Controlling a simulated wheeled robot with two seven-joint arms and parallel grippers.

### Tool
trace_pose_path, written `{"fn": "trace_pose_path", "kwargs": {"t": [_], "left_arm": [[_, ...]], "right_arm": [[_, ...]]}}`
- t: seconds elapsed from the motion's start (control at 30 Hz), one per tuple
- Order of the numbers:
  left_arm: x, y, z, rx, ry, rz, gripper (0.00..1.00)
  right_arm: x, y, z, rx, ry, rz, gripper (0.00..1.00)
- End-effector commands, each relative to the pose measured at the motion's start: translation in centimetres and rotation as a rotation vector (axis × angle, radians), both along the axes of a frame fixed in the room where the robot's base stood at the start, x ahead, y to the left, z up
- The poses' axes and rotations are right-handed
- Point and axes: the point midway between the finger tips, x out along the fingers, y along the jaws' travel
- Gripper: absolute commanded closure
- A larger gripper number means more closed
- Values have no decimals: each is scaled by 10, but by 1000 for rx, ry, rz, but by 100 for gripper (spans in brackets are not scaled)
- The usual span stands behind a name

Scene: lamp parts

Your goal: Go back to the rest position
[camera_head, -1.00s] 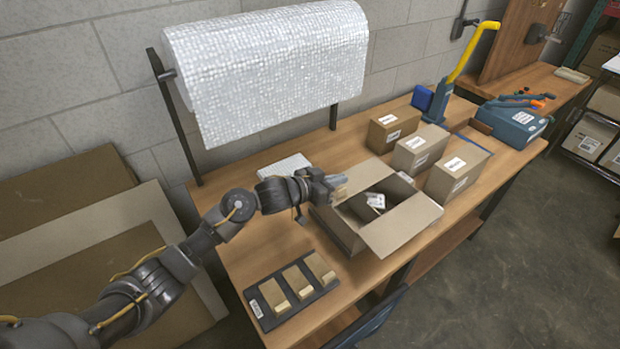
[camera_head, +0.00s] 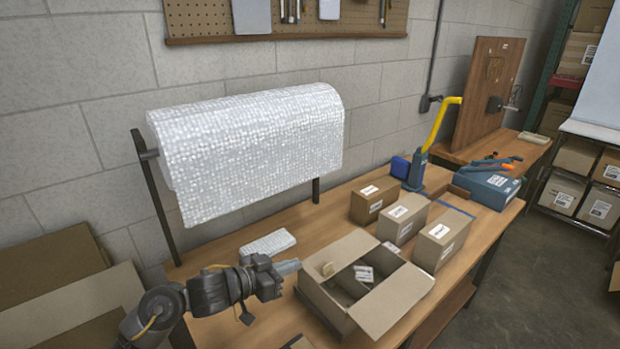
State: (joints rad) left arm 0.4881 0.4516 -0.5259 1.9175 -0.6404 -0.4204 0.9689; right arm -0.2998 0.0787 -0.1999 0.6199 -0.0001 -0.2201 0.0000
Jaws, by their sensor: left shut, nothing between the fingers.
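My left gripper (camera_head: 287,267) is shut and empty. It is at the left edge of the open cardboard box (camera_head: 395,305), with its fingertips pointing right toward the flap; whether they touch it I cannot tell. The box stands on the wooden table with its flaps open. My right gripper is not in view.
A bubble-wrap roll (camera_head: 255,145) hangs on a dark stand behind my left arm. Labelled closed boxes (camera_head: 400,218) stand right of the open box. A white pad (camera_head: 268,244) lies behind the gripper. A blue toolbox (camera_head: 487,188) is farther right.

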Motion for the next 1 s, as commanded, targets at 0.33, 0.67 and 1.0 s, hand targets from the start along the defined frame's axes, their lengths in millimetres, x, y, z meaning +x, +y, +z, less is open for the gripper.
{"fn": "trace_pose_path", "kwargs": {"t": [0.33,0.67,1.0], "left_arm": [[-68,44,-82,151,110,328,100],[-214,130,-169,444,514,568,100],[-324,166,-194,596,809,581,100]], "right_arm": [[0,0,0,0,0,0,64],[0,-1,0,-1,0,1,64],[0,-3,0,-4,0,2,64]]}}
